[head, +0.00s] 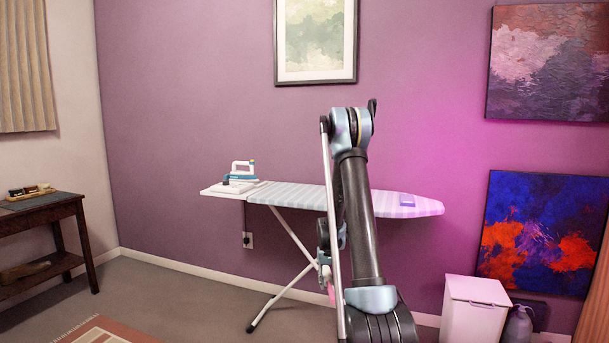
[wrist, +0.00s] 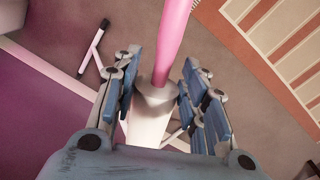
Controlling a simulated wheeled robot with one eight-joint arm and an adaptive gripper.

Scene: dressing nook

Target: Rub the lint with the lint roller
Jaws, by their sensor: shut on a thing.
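My gripper (wrist: 162,68) is shut on the lint roller, between its blue-padded fingers in the wrist view. The roller's long pink part (wrist: 174,38) points away past the fingertips; a grey collar and white part lie between the fingers. In the head view, a bit of pink (head: 331,292) shows beside my arm, low in front of the ironing board (head: 270,192). My arm hides most of the gripper there. A small purple patch (head: 407,200) lies on the board's right part; I cannot tell if it is the lint.
An iron (head: 241,173) stands on the board's left end. A white bin (head: 474,308) and a grey bottle (head: 518,325) stand at the lower right. A dark wooden table (head: 38,216) is at the left, with a striped rug (head: 105,331) on the floor.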

